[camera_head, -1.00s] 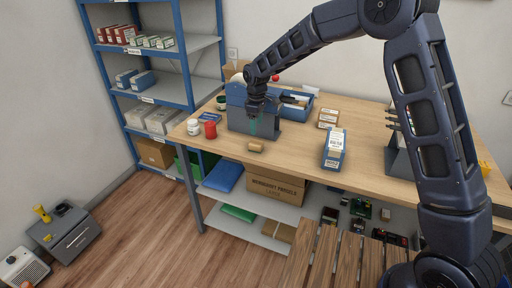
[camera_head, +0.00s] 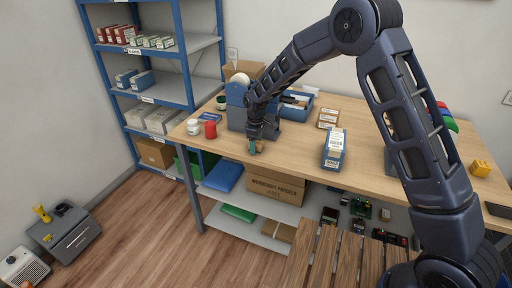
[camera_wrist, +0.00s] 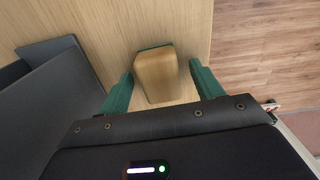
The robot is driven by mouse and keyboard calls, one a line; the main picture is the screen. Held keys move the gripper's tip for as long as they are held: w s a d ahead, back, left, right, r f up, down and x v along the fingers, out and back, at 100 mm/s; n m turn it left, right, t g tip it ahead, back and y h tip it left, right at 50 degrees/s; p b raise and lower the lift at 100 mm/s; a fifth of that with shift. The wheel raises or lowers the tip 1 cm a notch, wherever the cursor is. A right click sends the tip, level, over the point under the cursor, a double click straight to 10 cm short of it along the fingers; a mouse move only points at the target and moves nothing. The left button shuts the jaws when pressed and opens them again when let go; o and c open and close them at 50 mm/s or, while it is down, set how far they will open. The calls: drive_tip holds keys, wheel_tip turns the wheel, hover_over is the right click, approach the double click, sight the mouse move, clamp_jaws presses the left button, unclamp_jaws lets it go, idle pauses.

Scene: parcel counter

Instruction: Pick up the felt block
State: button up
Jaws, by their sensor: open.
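The felt block (camera_wrist: 157,74) has a wooden body with a green edge along its far side. It lies on the table near the front edge, and in the wrist view it sits between my open fingers. My gripper (camera_wrist: 158,88) has one green finger on each side of the block, and a gap shows on both sides. In the head view my gripper (camera_head: 254,150) is low over the table's front edge and hides most of the block.
A grey-blue dispenser (camera_head: 237,118) stands close behind my gripper. A red cup (camera_head: 210,130) and a white jar (camera_head: 193,128) are to its left. A blue box with labels (camera_head: 334,149) is to the right. The wooden table (camera_head: 290,150) is clear between.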

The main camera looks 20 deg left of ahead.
drive_tip(key=c, duration=1.1)
drive_tip(key=shift+o, duration=0.2)
